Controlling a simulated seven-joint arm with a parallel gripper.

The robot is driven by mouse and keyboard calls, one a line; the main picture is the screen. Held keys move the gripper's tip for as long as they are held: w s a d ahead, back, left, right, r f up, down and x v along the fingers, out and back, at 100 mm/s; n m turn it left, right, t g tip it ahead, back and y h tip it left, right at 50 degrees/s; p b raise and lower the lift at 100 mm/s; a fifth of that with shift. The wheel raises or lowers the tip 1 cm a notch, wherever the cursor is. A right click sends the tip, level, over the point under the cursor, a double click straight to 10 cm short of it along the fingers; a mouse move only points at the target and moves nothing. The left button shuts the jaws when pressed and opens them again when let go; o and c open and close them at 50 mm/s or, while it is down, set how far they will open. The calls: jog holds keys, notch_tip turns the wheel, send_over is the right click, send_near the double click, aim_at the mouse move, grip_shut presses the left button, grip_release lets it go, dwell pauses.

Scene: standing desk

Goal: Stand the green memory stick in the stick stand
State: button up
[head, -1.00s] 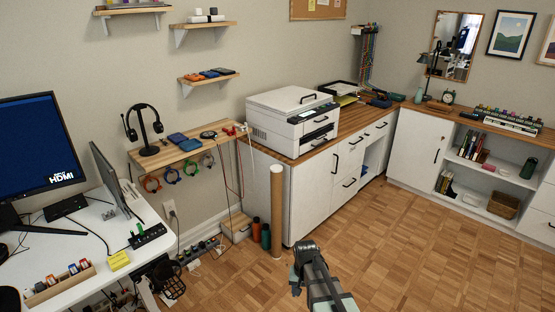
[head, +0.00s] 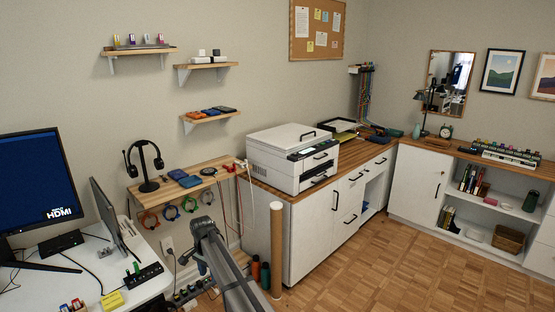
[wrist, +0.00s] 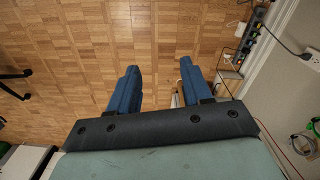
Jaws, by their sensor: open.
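The small green stick (head: 136,267) stands upright in a black strip-like block (head: 145,279) on the white desk at lower left in the head view. A low grey stand (head: 150,46) with several coloured upright sticks is on the top left wall shelf; it looks like the stick stand, but its slots are too small to make out. My gripper (head: 199,238) is in front of the small wooden shelf, right of the desk and apart from the green stick. In the wrist view its two blue fingers (wrist: 160,68) are apart, with nothing between them, above the floor.
A monitor (head: 40,175) and a thin upright screen (head: 107,215) stand behind the black block. A yellow block (head: 112,300) lies in front. A headphone stand (head: 146,165) is on the wooden shelf. A brown tube (head: 277,250) stands right of my arm. The floor is open at right.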

jog(key=a+r+m, duration=0.1)
jog(key=a+r, duration=0.2)
jog(key=a, duration=0.4)
jog(key=a+r, duration=0.3)
jog(key=a, duration=0.4)
notch_tip(320, 180, up, 6)
jog(key=m, duration=0.2)
send_over(135, 263)
jog(key=shift+a+r, duration=0.1)
jog(key=shift+f, duration=4.55)
grip_shut()
jog(key=shift+r, duration=0.2)
jog(key=shift+r, duration=2.85)
